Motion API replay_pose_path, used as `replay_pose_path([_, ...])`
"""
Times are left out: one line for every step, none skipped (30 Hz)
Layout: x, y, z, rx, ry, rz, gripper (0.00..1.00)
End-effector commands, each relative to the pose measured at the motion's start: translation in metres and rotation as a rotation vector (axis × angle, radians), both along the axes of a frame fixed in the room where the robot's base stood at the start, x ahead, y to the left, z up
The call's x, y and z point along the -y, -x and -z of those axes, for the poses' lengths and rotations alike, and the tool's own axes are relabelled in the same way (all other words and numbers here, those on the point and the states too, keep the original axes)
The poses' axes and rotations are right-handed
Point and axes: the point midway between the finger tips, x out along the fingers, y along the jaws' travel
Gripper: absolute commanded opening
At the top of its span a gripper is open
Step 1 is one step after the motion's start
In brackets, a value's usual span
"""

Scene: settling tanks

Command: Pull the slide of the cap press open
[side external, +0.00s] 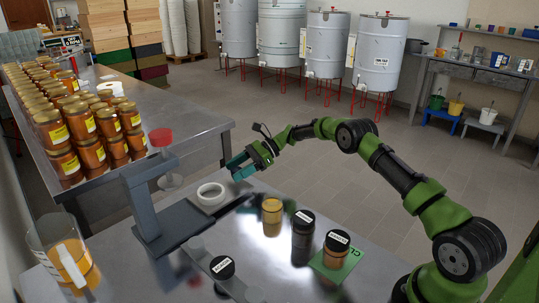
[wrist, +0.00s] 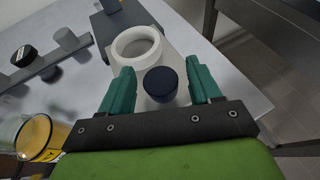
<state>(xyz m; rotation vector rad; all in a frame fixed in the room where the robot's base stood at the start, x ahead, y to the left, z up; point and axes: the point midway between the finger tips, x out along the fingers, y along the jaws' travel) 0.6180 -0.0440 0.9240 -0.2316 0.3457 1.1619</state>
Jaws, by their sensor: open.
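The cap press (side external: 148,205) is a grey-blue frame with a red-topped plunger (side external: 160,137), standing at the table's left middle. A white ring (side external: 211,194) sits at its slide and shows larger in the wrist view (wrist: 137,46). A dark round knob (wrist: 160,86) stands on the pale slide plate (wrist: 178,62), on the near side of the ring. My gripper (side external: 241,166) is open at the slide's outer end. In the wrist view its teal fingers (wrist: 161,74) lie on either side of the knob, with gaps showing. The knob is not discernible in the side view.
An amber jar (side external: 272,214), a dark jar (side external: 303,234) and a jar on a green card (side external: 349,264) stand right of the press. A clear vessel with amber contents (side external: 85,272) is front left. Stacked honey jars (side external: 82,124) fill another table. Floor beyond the table edge is clear.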

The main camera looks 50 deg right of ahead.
Motion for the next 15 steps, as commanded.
replay_pose_path([0.007, 0.002, -0.003, 0.001, 0.001, 0.003, 0.63])
replay_pose_path([0.011, 0.004, -0.005, 0.001, 0.001, 0.003, 0.63])
replay_pose_path([0.017, 0.006, -0.008, 0.001, 0.0, 0.004, 0.63])
replay_pose_path([0.023, 0.009, -0.01, 0.001, 0.002, 0.005, 0.63])
replay_pose_path([0.029, 0.011, -0.013, 0.001, 0.002, 0.005, 0.63])
replay_pose_path([0.037, 0.014, -0.017, 0.002, 0.002, 0.006, 0.63])
replay_pose_path([0.044, 0.017, -0.02, 0.002, 0.002, 0.006, 0.63])
replay_pose_path([0.05, 0.02, -0.022, 0.002, 0.002, 0.006, 0.63])
replay_pose_path([0.059, 0.023, -0.026, 0.002, 0.001, 0.006, 0.63])
replay_pose_path([0.065, 0.026, -0.029, 0.003, 0.002, 0.005, 0.63])
replay_pose_path([0.072, 0.029, -0.032, 0.002, 0.001, 0.006, 0.63])
replay_pose_path([0.08, 0.032, -0.035, 0.001, 0.002, 0.005, 0.63])
replay_pose_path([0.086, 0.035, -0.038, 0.002, 0.002, 0.006, 0.63])
replay_pose_path([0.092, 0.038, -0.041, 0.001, 0.002, 0.005, 0.63])
replay_pose_path([0.099, 0.04, -0.044, 0.003, 0.001, 0.004, 0.63])
